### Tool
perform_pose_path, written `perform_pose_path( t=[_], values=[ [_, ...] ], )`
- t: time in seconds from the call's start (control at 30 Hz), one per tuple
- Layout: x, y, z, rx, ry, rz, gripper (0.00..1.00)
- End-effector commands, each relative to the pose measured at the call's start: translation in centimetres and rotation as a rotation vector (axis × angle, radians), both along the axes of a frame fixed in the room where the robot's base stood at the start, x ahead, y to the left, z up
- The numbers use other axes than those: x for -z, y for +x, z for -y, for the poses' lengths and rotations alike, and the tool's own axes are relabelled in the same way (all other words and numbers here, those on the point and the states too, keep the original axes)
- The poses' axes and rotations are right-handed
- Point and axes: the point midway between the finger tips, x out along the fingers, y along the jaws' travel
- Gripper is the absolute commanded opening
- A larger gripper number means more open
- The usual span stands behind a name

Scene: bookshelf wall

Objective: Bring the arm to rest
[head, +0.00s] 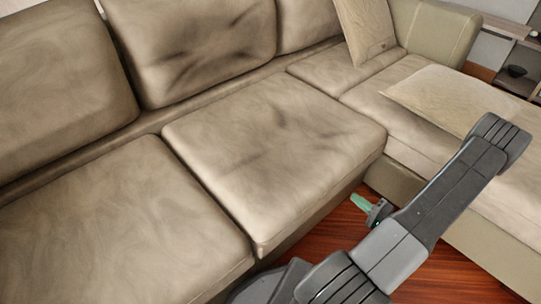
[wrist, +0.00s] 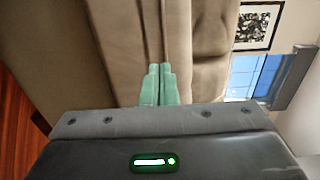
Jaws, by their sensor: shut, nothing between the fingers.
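My gripper (wrist: 160,82) shows in the wrist view with its two green fingers pressed together and nothing between them. In the head view the green fingertips (head: 361,202) stick out to the left from behind my dark grey arm, above the strip of wooden floor by the sofa corner. Most of the gripper body is hidden behind the arm there. My arm is bent, with its elbow up at the right of the head view.
A large beige sofa (head: 275,150) fills the head view, with its chaise (head: 440,135) at the right and a cushion (head: 366,28) at the back. Reddish wooden floor (head: 325,235) shows below. The wrist view shows a framed picture (wrist: 256,25).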

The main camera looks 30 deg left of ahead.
Motion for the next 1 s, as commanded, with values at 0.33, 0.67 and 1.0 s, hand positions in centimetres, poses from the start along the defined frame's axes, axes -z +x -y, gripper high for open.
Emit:
perform_pose_path(
  t=[0.33,0.67,1.0],
  values=[
    [-0.1,0.1,-0.2,-0.001,0.0,0.0,0.0],
    [-0.3,1.0,-3.4,-0.004,0.0,-0.001,0.0],
    [-0.1,1.2,-3.6,0.003,0.0,-0.001,0.0]
  ],
)
